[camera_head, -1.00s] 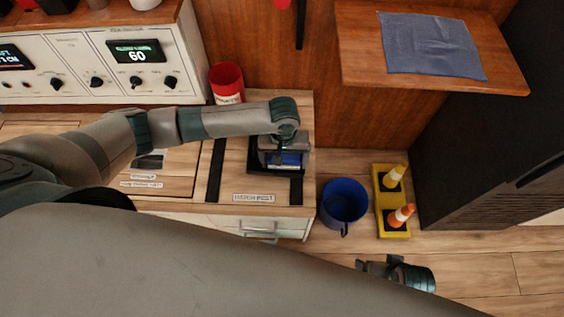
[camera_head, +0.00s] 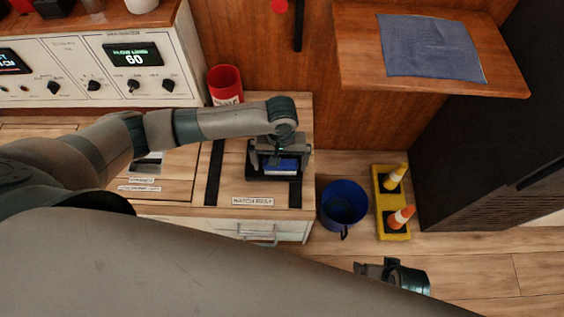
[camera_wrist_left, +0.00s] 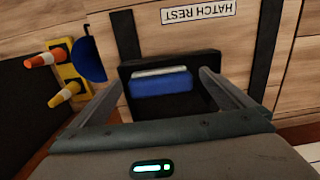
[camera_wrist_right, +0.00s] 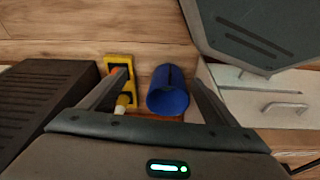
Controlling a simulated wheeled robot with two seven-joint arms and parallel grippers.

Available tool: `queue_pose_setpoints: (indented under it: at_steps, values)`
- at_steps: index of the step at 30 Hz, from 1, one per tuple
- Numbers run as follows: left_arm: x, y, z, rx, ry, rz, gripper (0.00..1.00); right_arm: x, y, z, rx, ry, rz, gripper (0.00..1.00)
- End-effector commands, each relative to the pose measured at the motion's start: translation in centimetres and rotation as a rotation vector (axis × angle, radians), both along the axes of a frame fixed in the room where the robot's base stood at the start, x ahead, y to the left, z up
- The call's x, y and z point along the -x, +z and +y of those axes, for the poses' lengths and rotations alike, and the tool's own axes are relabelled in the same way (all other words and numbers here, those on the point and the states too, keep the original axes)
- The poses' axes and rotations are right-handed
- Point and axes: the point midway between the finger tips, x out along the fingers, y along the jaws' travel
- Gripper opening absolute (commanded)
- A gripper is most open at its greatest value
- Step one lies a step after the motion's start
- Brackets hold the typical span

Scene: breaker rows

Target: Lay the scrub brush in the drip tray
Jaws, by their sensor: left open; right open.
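The scrub brush, a blue block with a white strip along one side (camera_head: 283,166), lies in the black drip tray (camera_head: 252,173) on the wooden counter. In the left wrist view the brush (camera_wrist_left: 163,86) lies inside the tray (camera_wrist_left: 208,62). My left gripper (camera_head: 279,157) is over the tray, open, with its fingers apart on either side of the brush and clear of it. My right gripper (camera_head: 365,268) is low at the bottom of the head view. The right wrist view shows its fingers (camera_wrist_right: 158,77) open and empty.
A "HATCH REST" label (camera_head: 252,201) and dark strips mark the counter. A red container (camera_head: 225,84) stands behind. A blue bucket (camera_head: 343,205) and a yellow base with cones (camera_head: 392,222) stand on the floor. A wooden shelf (camera_head: 440,92) holds a blue cloth (camera_head: 430,47).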

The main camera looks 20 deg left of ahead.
Motion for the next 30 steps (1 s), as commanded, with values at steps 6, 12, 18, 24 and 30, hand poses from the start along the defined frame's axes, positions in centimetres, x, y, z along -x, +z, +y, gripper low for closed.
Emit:
queue_pose_setpoints:
  at_steps: [6,12,18,24,30]
  values:
    - [-0.5,4.7,-0.2,0.008,0.000,-0.010,1.00,0.2,-1.9,-0.1,0.000,0.001,0.012,0.82]
    - [-0.5,7.8,-0.3,0.010,0.000,-0.010,1.00,0.3,-3.1,-0.1,0.001,0.000,0.015,0.82]
    - [-0.5,9.2,-0.4,0.011,0.000,-0.009,1.00,0.3,-3.7,-0.1,0.000,0.001,0.015,0.82]
    - [-0.5,9.4,-0.4,0.011,0.000,-0.009,1.00,0.3,-3.8,-0.1,0.000,0.001,0.016,0.82]
    - [-0.6,9.4,-0.4,0.011,0.000,-0.010,1.00,0.3,-3.8,-0.1,0.000,0.001,0.016,0.82]
